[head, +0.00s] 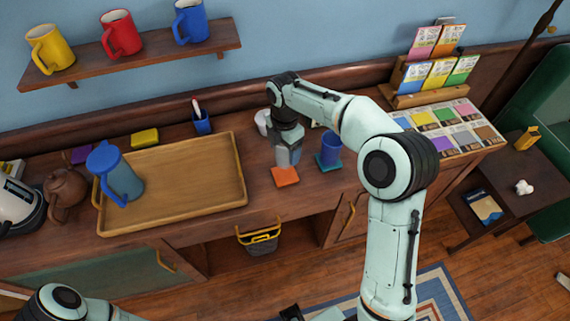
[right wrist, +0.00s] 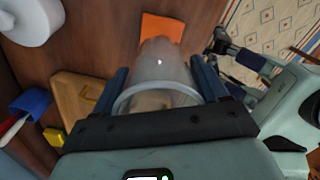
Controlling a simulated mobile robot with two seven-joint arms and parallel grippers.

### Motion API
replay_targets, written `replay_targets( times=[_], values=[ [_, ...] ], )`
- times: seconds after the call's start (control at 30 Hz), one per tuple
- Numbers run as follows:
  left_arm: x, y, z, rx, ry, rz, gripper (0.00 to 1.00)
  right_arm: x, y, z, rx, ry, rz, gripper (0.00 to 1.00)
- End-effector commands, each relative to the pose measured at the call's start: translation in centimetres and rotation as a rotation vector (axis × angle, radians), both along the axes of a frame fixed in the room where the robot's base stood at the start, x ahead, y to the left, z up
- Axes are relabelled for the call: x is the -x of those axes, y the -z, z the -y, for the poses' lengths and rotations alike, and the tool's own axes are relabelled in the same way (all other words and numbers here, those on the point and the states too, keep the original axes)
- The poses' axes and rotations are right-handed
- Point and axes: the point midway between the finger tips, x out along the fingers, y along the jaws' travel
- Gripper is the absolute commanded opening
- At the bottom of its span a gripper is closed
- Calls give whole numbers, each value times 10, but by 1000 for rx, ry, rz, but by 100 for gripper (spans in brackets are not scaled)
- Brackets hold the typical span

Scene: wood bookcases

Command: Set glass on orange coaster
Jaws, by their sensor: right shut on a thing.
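My right gripper (head: 288,150) is shut on a clear glass (right wrist: 158,72). In the right wrist view, the glass sits between the two dark blue fingers, its rim near the palm and its far end overlapping the orange coaster (right wrist: 163,27). In the head view, the orange coaster (head: 286,178) lies near the counter's front edge, just below the gripper. The glass (head: 283,157) is partly hidden by the gripper there. I cannot tell whether its base touches the coaster. My left arm shows at the bottom left of the head view; its jaw state is unclear.
A blue cup (head: 330,147) stands on a blue coaster (head: 329,164) right of the gripper. A wooden tray (head: 215,190) with a blue-lidded pitcher (head: 118,176) lies left. A white roll (right wrist: 30,20) is close by. A pen cup (head: 201,122) stands behind.

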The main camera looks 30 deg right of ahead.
Motion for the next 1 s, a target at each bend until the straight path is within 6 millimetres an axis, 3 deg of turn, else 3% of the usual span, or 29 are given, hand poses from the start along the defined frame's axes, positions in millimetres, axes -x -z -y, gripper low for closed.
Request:
replay_targets(
  times=[0.17,0.5,0.93,0.97,1.0],
  values=[
    [1,2,0,0,0,-1,43,0,14,0,0,1,1,35],
    [5,9,0,0,1,-5,43,0,65,0,1,1,0,35],
    [6,11,0,0,0,-7,43,0,70,0,1,1,2,35],
    [6,11,0,0,0,-7,43,0,71,0,1,1,1,76],
    [6,10,0,0,0,-6,43,0,70,0,1,1,2,89]
  ],
)
